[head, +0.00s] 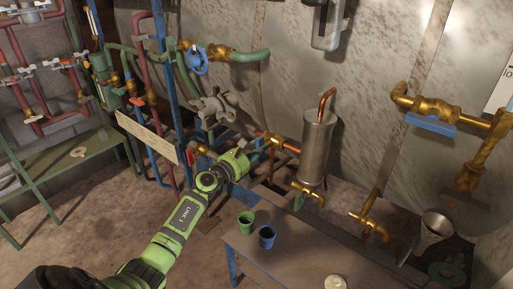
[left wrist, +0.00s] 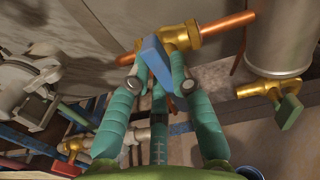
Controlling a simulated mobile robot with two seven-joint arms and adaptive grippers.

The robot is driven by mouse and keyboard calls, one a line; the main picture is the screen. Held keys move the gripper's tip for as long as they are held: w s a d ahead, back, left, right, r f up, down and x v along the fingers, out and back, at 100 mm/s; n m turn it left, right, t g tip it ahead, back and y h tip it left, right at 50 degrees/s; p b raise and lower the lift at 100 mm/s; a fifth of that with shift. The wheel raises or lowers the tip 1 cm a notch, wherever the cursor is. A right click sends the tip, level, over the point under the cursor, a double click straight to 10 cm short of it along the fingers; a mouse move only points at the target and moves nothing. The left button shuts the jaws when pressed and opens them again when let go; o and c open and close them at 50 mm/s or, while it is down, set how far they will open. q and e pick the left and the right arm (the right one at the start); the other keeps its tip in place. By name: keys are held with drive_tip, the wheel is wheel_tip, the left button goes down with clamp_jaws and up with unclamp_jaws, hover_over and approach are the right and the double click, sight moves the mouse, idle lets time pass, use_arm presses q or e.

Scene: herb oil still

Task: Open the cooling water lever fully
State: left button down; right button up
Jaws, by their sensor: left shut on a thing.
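In the left wrist view, a flat blue lever (left wrist: 155,60) stands on a brass valve (left wrist: 182,36) in a copper pipe. My left gripper (left wrist: 150,82) is shut on this lever, with its teal fingers on either side of it. In the head view my left gripper (head: 254,150) reaches the small brass valve (head: 271,138) left of the steel cylinder, and the hand and fingers hide most of the lever. No label on the lever is readable. My right gripper is not in view.
The steel cylinder (head: 317,146) with a copper elbow stands just right of the gripper. A grey multi-armed handwheel (head: 214,105) is close to its upper left. A table (head: 300,262) with a green cup (head: 246,222) and a blue cup (head: 267,237) lies below. Another blue lever (head: 430,124) is at right.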

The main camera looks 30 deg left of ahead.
use_arm(q)
drive_tip(key=shift+a+f+n+p, duration=0.1)
drive_tip(key=shift+f+n+p, duration=0.4)
drive_tip(key=shift+n, duration=2.35)
drive_tip(key=shift+a+f+n+p, duration=0.15)
drive_tip(key=shift+n+p, duration=0.7)
drive_tip(key=shift+n, duration=1.95)
drive_tip(key=shift+a+f+n+p, duration=0.2)
drive_tip(key=shift+n+p, duration=0.45)
drive_tip(key=shift+n, duration=2.2)
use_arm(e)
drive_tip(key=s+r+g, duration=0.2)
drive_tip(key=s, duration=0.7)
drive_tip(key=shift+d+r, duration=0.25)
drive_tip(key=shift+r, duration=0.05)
use_arm(q)
drive_tip(key=shift+d+f, duration=0.1)
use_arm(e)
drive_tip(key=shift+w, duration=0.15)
use_arm(q)
drive_tip(key=c, duration=1.1)
unclamp_jaws()
